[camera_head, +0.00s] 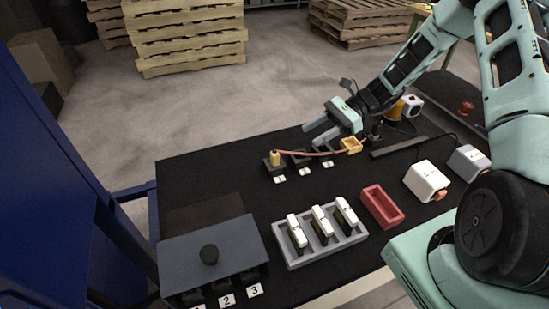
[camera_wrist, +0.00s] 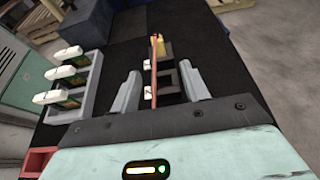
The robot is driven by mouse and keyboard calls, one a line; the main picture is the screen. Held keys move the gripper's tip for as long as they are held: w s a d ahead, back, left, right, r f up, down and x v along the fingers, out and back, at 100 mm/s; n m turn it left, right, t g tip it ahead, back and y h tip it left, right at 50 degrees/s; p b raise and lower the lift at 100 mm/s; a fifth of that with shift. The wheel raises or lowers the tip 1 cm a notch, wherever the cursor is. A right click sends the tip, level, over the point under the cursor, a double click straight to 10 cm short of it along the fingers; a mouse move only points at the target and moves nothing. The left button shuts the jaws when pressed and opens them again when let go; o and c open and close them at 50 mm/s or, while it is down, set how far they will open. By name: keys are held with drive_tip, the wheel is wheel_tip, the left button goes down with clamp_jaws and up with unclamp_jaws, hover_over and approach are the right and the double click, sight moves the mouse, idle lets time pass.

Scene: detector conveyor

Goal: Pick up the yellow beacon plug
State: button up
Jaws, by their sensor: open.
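The yellow plug (camera_head: 275,158) stands upright in the leftmost black socket block at the back of the black table. An orange-red cable (camera_head: 315,154) runs from it rightward to a yellow holder (camera_head: 350,145). My gripper (camera_head: 311,135) is open and empty, above and to the right of the plug, near the other sockets. In the wrist view the yellow plug (camera_wrist: 164,48) shows beyond the fingertips, partly behind the cable. My open gripper (camera_wrist: 158,72) has the cable and dark sockets between its fingers in that picture. Whether the fingers touch the cable cannot be told.
Two more black sockets (camera_head: 300,158) stand in the row, with white tags in front. A grey rack (camera_head: 330,246) holds three white-topped modules. A red tray (camera_head: 381,206), white box (camera_head: 426,181) and grey numbered housing (camera_head: 215,262) are nearer. The table's back left is clear.

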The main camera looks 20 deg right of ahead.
sight(279, 154)
drive_tip(key=p+x, duration=0.1)
drive_tip(key=x, duration=0.5)
drive_tip(key=shift+a+f, duration=0.1)
drive_tip(key=shift+a, duration=0.05)
drive_tip(key=p+x, duration=0.1)
drive_tip(key=x, duration=0.3)
drive_tip(key=shift+s+a, duration=0.15)
drive_tip(key=shift+s, duration=0.05)
drive_tip(key=shift+a+f, duration=0.2)
drive_tip(key=shift+a, duration=0.35)
clamp_jaws()
